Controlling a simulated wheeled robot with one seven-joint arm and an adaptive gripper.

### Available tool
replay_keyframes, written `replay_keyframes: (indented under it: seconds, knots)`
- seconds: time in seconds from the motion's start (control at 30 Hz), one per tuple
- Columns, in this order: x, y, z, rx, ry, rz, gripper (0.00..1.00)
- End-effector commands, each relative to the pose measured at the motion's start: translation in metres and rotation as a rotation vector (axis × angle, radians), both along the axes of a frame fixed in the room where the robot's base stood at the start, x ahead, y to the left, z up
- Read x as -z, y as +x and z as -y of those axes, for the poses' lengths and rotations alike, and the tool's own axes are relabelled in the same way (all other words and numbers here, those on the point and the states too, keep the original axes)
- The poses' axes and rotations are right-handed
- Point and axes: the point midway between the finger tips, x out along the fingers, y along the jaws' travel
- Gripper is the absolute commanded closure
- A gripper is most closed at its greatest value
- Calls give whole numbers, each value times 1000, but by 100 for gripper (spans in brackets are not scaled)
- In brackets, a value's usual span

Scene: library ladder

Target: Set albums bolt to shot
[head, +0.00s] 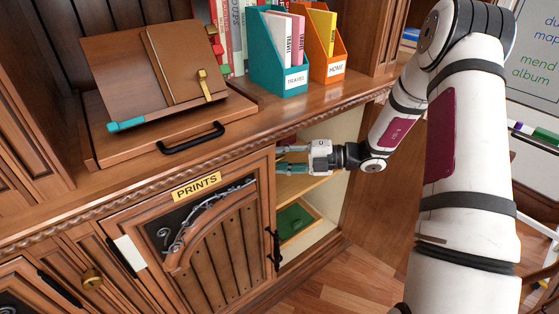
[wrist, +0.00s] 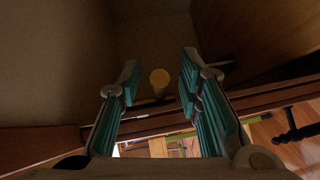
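My gripper (head: 290,160) reaches into the open compartment right of the door labelled PRINTS (head: 197,186). In the wrist view its teal-padded fingers (wrist: 158,85) are apart with nothing between them. No bolt labelled "albums" can be made out in either view. A black metal fitting (head: 274,248) sits at the PRINTS door's right edge; I cannot tell whether it is a bolt or a hinge. A similar black fitting shows at the right of the wrist view (wrist: 296,130). A round yellowish thing (wrist: 160,78) lies beyond the fingertips, in the dim interior; I cannot tell what it is.
The compartment has a shelf (head: 300,186) and a green-lined tray (head: 296,222) below. A brown panel (head: 375,205) stands at its right. Above, the counter carries a book stand (head: 150,75), a teal file box (head: 275,60) and an orange one (head: 325,50). Wooden floor (head: 320,285) is clear.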

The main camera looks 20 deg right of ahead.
Motion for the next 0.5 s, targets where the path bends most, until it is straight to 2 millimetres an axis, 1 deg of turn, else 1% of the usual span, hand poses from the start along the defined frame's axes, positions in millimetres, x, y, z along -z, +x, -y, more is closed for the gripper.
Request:
replay_keyframes:
  seconds: [0.17, 0.27, 0.3, 0.33, 0.5]
  knots:
    - [0, 0, 0, 0, 0, 0, 68]
    - [0, 0, 0, 0, 0, 0, 88]
    - [0, 0, 0, 0, 0, 0, 97]
    - [0, 0, 0, 1, 0, 0, 100]
    - [0, 0, 0, 1, 0, 0, 100]
